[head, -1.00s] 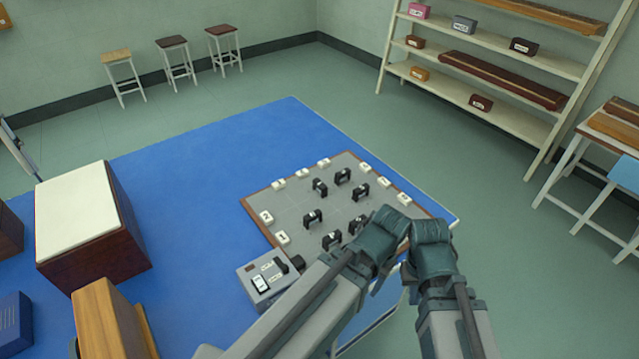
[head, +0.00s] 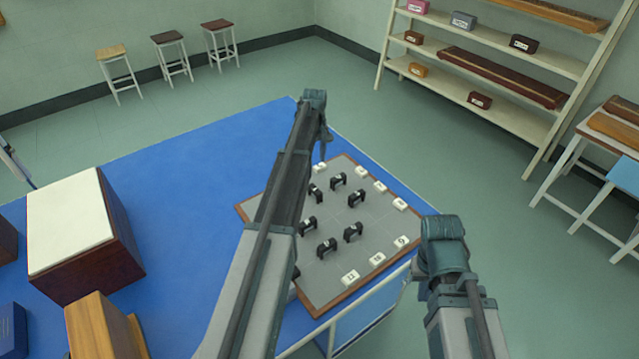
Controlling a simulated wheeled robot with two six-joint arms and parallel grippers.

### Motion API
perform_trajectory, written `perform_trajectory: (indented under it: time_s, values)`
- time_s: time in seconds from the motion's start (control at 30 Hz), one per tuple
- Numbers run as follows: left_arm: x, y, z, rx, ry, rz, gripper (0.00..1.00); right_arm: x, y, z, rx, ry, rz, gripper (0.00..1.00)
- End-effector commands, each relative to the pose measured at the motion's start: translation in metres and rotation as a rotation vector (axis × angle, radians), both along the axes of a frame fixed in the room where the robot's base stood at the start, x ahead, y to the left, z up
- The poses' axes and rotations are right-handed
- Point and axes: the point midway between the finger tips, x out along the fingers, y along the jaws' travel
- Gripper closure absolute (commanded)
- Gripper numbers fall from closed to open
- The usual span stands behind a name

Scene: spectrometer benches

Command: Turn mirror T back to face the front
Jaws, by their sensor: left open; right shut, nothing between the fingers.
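Several small black mirror mounts with white labels stand upright on a grey board with a brown rim (head: 320,316). One mount (head: 327,248) stands near the front, another (head: 353,232) to its right, and others farther back (head: 338,180). The letters are too small to read, so I cannot tell which is mirror T. My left arm reaches across the board's left side, and its gripper (head: 326,152) points down near the far edge, open and partly hidden by the wrist. My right arm is folded right of the board; its gripper is hidden.
White label blocks (head: 350,277) line the board's edges. A white-topped box (head: 70,220) and a wooden block (head: 97,325) stand at the left. My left arm mostly hides the grey switch box.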

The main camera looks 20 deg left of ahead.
Motion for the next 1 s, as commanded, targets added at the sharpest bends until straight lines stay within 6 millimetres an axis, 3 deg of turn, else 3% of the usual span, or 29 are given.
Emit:
perform_trajectory:
  time_s: [0.27,0.47,1.0]
  values:
    - [0.001,0.003,-0.003,-0.001,-0.002,0.012,0.40,0.000,0.000,-0.003,0.000,0.000,0.000,1.00]
    - [0.001,0.003,-0.017,0.000,-0.001,0.010,0.40,0.000,0.000,-0.017,0.000,0.000,-0.001,1.00]
    - [0.001,0.003,-0.091,0.000,-0.001,0.009,0.40,0.000,0.000,-0.091,0.000,0.000,-0.002,1.00]
